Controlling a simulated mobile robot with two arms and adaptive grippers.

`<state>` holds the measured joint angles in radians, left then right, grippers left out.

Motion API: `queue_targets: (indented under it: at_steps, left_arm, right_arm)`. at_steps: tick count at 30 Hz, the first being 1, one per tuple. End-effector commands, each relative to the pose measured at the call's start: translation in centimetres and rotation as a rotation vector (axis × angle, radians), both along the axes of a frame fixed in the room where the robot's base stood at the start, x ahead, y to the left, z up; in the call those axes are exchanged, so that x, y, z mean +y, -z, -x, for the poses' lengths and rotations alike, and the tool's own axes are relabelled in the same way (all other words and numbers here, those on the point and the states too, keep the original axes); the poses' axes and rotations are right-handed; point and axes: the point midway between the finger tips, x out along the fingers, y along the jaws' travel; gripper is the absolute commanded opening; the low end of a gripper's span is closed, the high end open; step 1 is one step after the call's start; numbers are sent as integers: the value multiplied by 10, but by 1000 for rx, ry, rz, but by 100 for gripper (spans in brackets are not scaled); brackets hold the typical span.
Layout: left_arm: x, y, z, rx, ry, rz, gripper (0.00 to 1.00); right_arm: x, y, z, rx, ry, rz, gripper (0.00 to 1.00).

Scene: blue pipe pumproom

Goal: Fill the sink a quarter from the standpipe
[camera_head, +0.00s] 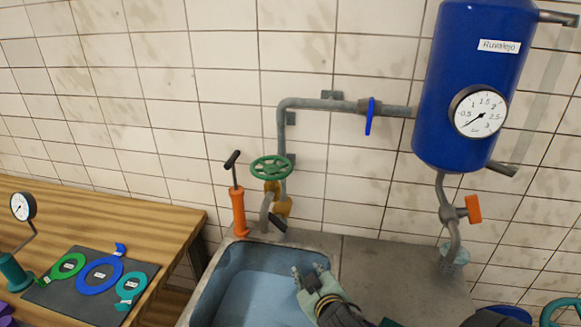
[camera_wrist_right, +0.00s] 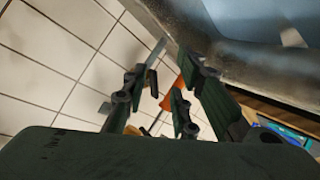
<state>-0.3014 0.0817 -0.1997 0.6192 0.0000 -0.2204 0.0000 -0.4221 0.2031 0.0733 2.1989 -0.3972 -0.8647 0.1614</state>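The sink (camera_head: 226,262) is a blue-lined basin at the bottom middle of the head view. Its inside looks pale blue; I cannot tell the water level. The grey standpipe (camera_head: 283,135) rises behind it, with a green handwheel (camera_head: 271,167) and a short spout (camera_head: 266,212) over the sink's back edge. A blue lever (camera_head: 370,116) hangs down on the horizontal pipe. My right gripper (camera_head: 308,271) is over the sink's right part, fingers apart and empty. In the right wrist view its fingers (camera_wrist_right: 165,88) are also apart. My left gripper is not in view.
An orange hand pump (camera_head: 238,212) stands left of the standpipe. A blue tank (camera_head: 459,55) with a gauge (camera_head: 480,112) hangs at the right, above an orange-handled valve (camera_head: 473,208). A wooden table (camera_head: 160,215) is left. The grey counter (camera_head: 395,270) right of the sink has bare room.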

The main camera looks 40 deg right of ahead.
Motion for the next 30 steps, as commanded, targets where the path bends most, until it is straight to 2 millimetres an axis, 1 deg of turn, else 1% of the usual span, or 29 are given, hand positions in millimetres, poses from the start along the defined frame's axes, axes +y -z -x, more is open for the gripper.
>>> queue_targets:
  at_steps: [1,2,3,5,6,9,12,15,17,21,24,27,30]
  left_arm:
    - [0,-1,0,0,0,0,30]
    - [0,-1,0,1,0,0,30]
    - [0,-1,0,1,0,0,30]
    - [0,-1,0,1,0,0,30]
    - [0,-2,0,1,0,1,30]
    - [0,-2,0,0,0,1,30]
    - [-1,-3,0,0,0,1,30]
    - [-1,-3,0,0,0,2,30]
    - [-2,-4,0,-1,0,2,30]
    - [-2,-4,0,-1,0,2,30]
    - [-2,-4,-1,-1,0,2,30]
    - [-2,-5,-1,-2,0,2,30]
    - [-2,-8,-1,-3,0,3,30]
  right_arm:
    - [-23,-33,-20,-110,-5,86,26]
    - [-34,-54,-31,-179,-13,141,26]
    - [-47,-84,-44,-269,-31,217,26]
    - [-61,-127,-59,-390,-77,337,26]
    - [-66,-154,-67,-461,-115,415,26]
    - [-68,-210,-80,-593,-239,610,26]
    - [-62,-245,-89,-657,-393,790,26]
    - [-57,-259,-95,-648,-565,944,26]
    - [-58,-258,-98,-610,-663,1013,26]
    - [-69,-241,-99,-479,-846,1098,26]
    - [-79,-228,-97,-397,-925,1114,26]
    - [-85,-221,-95,-348,-965,1116,26]
    - [-86,-219,-99,-333,-978,1114,26]
